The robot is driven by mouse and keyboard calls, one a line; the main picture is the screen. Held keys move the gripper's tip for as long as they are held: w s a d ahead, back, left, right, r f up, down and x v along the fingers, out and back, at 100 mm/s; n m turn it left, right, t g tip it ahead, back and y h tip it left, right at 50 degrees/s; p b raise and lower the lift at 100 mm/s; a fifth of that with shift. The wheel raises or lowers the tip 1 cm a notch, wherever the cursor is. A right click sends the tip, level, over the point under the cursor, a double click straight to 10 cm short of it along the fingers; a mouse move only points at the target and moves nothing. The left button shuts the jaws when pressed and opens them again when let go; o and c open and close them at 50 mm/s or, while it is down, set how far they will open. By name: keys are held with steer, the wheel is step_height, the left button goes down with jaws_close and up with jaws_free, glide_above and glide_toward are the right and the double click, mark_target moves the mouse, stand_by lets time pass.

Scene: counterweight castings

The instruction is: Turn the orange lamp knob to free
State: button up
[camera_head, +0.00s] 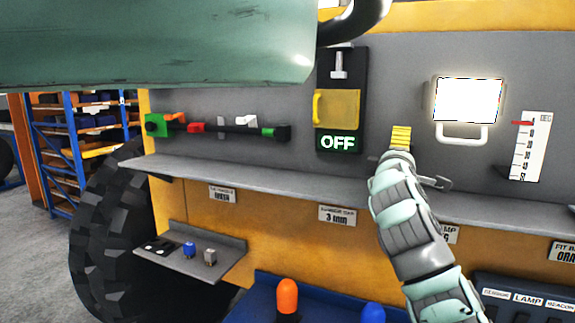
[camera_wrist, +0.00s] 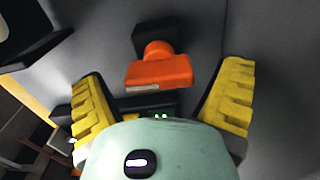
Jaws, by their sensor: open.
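The orange lamp knob (camera_wrist: 158,73) shows in the wrist view, on a black mount. Its bar lies almost level across the picture, with a pale strip at its lower left edge. My gripper (camera_wrist: 163,82) is open, with one yellow-padded finger on each side of the knob. Clear gaps show between the pads and the knob. In the head view my gripper (camera_head: 401,138) is at the grey panel, just below and left of a brightly lit lamp (camera_head: 468,100). The knob cannot be made out there, behind my gripper and wrist.
A shelf (camera_head: 270,187) runs along the panel below my gripper. Left of it are a green-lit OFF display (camera_head: 338,142), a yellow flap (camera_head: 337,108) and a black bar (camera_head: 248,131) with coloured parts. A scale (camera_head: 529,146) is at right. A large tyre (camera_head: 110,235) stands lower left.

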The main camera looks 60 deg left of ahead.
steer(key=v, duration=1.2)
stand_by(0.6)
